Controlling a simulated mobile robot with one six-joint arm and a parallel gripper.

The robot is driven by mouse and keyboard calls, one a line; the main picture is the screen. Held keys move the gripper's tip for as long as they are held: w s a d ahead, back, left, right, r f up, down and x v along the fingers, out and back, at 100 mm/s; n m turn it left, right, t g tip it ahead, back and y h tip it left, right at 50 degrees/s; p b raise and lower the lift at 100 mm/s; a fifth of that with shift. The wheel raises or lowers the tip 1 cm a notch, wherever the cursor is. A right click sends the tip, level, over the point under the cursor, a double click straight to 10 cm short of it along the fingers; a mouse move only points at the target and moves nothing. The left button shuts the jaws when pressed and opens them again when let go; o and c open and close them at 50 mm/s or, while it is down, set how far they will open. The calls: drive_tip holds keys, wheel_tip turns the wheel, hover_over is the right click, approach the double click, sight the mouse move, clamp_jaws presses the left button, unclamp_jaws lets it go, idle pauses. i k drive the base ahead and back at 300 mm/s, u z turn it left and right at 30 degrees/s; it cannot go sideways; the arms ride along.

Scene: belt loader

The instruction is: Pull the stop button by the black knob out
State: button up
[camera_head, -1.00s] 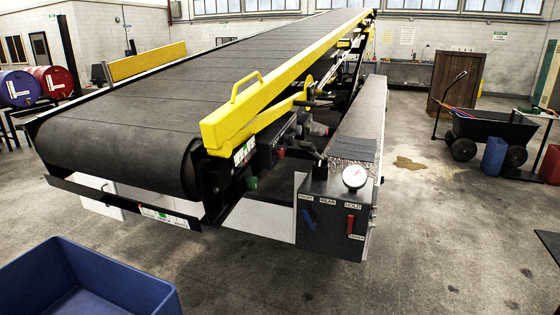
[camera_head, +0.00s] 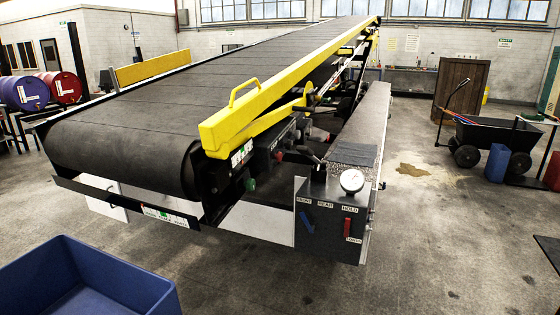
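The belt loader (camera_head: 130,135) stands in the middle, its dark belt rising toward the back. A small red button (camera_head: 278,157) sits on the dark side panel under the yellow rail. A green button (camera_head: 250,184) is lower and nearer on that side. A black knob on a lever (camera_head: 310,152) stands above the dark control box (camera_head: 328,222) at the loader's near right end. The red button is left of this knob. It is too small to tell whether it is the stop button or whether it is pressed in. My gripper is not in view.
A blue bin (camera_head: 150,292) is at the near left. A black cart (camera_head: 495,138) stands at the right. The floor in front of the box is clear.

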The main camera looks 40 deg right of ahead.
sight(279, 156)
drive_tip(key=z, duration=0.1)
drive_tip(key=i, duration=0.95)
drive_tip(key=u, duration=0.05)
